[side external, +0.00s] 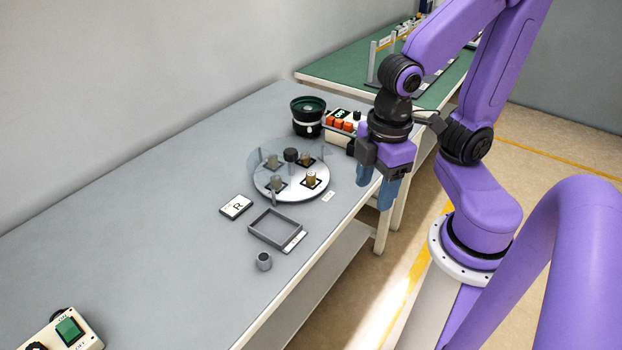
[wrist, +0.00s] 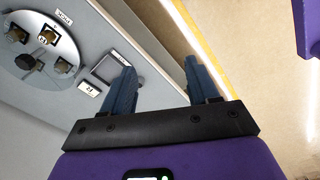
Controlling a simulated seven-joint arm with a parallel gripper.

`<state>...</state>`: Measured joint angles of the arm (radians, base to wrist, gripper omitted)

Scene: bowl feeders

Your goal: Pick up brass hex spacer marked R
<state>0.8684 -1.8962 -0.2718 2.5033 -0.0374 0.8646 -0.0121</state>
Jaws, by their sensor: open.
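A round pale turntable (side external: 296,193) carries several small spacers on black square pads. A brass spacer with a pale marked top (side external: 311,177) stands at its front right, clear of the curved transparent guard (side external: 256,160). Another brass spacer (side external: 306,159) is behind it, and two more show dimly through the guard. I cannot read the letters on their tops. The wrist view shows the turntable (wrist: 62,22) at upper left with the brass spacer with a pale top (wrist: 46,38). My gripper (side external: 376,194) is open and empty, right of the turntable, beyond the table's edge.
A card marked R (side external: 236,207) lies left of the turntable. A shallow grey tray (side external: 253,234) and a grey knurled cylinder (side external: 264,261) sit in front. The table's left is mostly clear.

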